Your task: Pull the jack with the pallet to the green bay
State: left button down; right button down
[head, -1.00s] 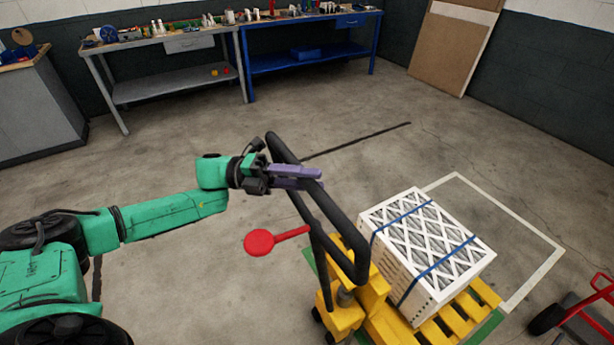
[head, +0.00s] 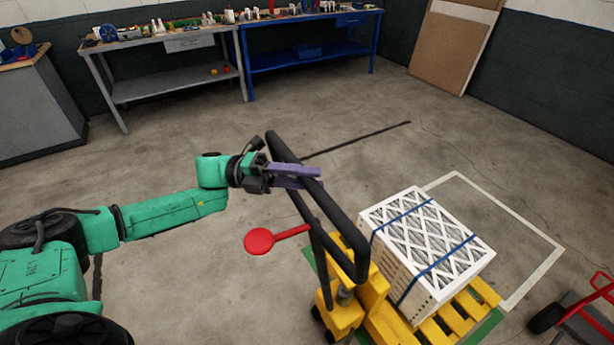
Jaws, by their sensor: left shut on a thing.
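The yellow pallet jack (head: 342,316) stands at the lower middle, with a black loop handle (head: 345,226) rising toward me and a red lever (head: 259,241) at its left. My left gripper (head: 308,178) is shut on the handle's upper left part. A yellow pallet (head: 463,311) sits at the jack's far end. On it rests a white box of filters (head: 425,245) with blue straps. Green floor marking (head: 488,327) shows beside and partly under the pallet; most of the green area is hidden. My right gripper is not in view.
A white outlined bay (head: 533,274) lies behind and right of the pallet. A red hand truck (head: 580,310) stands at the lower right edge. A grey bench (head: 170,87) and blue bench (head: 310,62) line the back. The middle floor is clear.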

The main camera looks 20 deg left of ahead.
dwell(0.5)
pick_arm(q)
jog(key=shift+s+a+f+b, duration=0.25)
jog(key=shift+f+b, duration=0.1)
jog(key=shift+b, duration=0.2)
jog(key=shift+s, duration=0.15)
jog(key=shift+s+a+r, duration=0.1)
jog(key=shift+r, duration=0.05)
jog(key=shift+s+a, duration=0.2)
jog(key=c, duration=0.6)
grip_release()
jog(key=shift+s+a+r, duration=0.15)
jog(key=shift+s+a, duration=0.15)
jog(key=shift+a, duration=0.05)
jog(key=shift+w+d, duration=0.1)
jog(key=shift+w, duration=0.1)
